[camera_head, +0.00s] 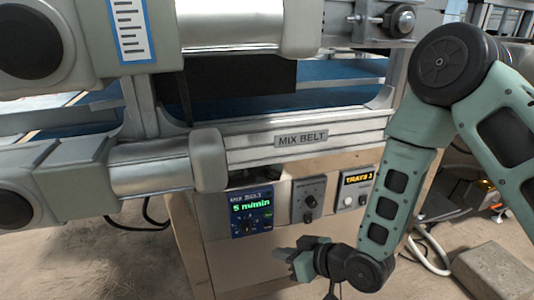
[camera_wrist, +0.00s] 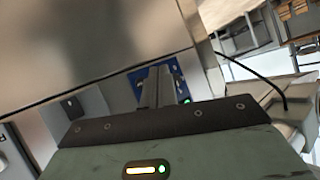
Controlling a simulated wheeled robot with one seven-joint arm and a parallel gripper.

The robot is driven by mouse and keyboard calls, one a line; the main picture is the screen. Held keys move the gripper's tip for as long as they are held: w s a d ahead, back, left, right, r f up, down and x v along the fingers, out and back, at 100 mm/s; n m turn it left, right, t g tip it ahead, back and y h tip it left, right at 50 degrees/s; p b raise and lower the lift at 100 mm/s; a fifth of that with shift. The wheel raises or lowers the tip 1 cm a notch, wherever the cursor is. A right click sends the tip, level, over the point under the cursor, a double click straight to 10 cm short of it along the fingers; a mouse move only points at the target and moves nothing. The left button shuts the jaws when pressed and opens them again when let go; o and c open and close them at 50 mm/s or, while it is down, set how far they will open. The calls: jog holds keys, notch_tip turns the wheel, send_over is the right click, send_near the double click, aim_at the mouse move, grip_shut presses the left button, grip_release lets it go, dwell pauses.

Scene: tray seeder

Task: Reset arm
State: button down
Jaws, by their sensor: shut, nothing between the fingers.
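My arm (camera_head: 390,205) comes down from the upper right in the head view, green with dark joints. My gripper (camera_head: 281,252) is at its lower end, in front of the control panel and just below the knobs. It points left. In the wrist view my gripper (camera_wrist: 166,78) shows its fingers together, with nothing between them. The blue MIX BELT display (camera_head: 252,211) reads 5 m/min and is up and left of my gripper. A blue panel (camera_wrist: 140,84) shows behind the fingers in the wrist view. No contact between the fingers and the panel can be made out.
The belt machine's rail with the MIX BELT label (camera_head: 302,139) runs above the panel. A grey knob box (camera_head: 309,198) and a TRAYS display (camera_head: 357,188) are set right of the blue display. A concrete block (camera_head: 492,272) lies on the floor at lower right, near hoses (camera_head: 433,250).

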jog(key=s+d+r+g+h, duration=0.4)
jog(key=s+d+r+h, duration=0.1)
jog(key=s+r, duration=0.5)
jog(key=s+d+r+g+h, duration=0.3)
jog(key=s+d+r+h, duration=0.15)
jog(key=s+r, duration=0.6)
notch_tip(320, 180, up, 31)
jog(key=p, duration=3.4)
jog(key=shift+s+d+r+m, duration=0.2)
jog(key=shift+s+d+m, duration=0.15)
jog(key=shift+s, duration=0.1)
